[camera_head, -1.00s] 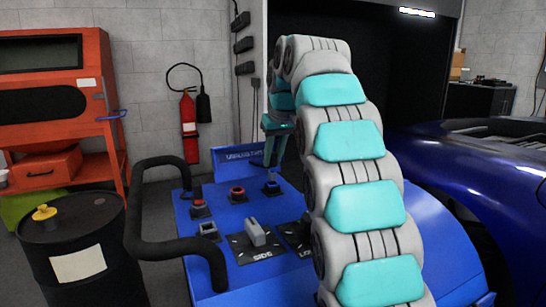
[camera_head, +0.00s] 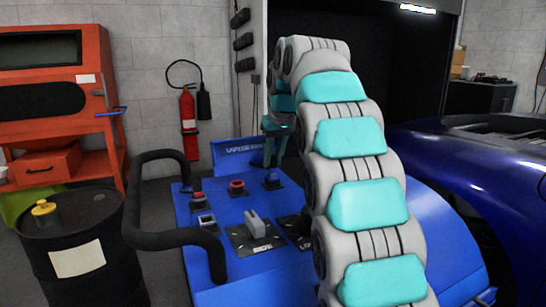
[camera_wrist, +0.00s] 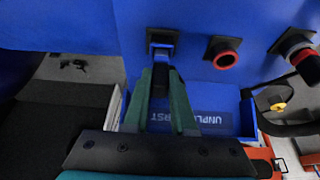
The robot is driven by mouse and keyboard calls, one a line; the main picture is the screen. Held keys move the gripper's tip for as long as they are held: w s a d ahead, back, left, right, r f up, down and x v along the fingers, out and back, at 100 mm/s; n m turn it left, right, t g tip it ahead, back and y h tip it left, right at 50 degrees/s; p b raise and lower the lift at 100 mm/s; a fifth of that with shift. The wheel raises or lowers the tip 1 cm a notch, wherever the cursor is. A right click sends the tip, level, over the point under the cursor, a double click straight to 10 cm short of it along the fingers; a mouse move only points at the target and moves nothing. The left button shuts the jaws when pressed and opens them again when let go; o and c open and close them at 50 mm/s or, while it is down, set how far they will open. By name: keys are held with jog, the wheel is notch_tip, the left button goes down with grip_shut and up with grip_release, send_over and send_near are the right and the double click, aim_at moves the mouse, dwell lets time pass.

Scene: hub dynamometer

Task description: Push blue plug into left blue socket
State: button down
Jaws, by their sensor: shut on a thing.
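My gripper (camera_wrist: 163,75) points at the blue console, its two green fingers close together around a small dark piece, seemingly the blue plug (camera_wrist: 160,86). The plug's colour is hard to tell, and the fingers partly hide it. A blue socket (camera_wrist: 162,37) with a dark frame sits just beyond the fingertips in the wrist view. I cannot tell whether the plug touches it. In the head view this blue socket (camera_head: 272,180) is at the console's far edge, just below my gripper (camera_head: 272,160). The plug is not clear there.
A red round socket (camera_head: 237,187) sits left of the blue one; another red-topped control (camera_head: 198,200) is further left. A lever (camera_head: 255,224) and black handrail (camera_head: 150,238) are nearer. A blue bin (camera_head: 238,155) lies behind the console, and a blue car (camera_head: 480,180) stands right.

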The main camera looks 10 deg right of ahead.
jog(key=shift+f, duration=0.5)
jog(key=shift+r, duration=0.1)
jog(key=c, duration=0.7)
grip_release()
jog(key=shift+o, duration=0.2)
jog(key=shift+v, duration=2.5)
jog(key=p+v, duration=0.1)
jog(key=v, duration=0.1)
jog(key=shift+s+r+p, duration=0.1)
jog(key=shift+r+p, duration=0.2)
jog(key=shift+r, duration=0.05)
jog(key=shift+s, duration=0.1)
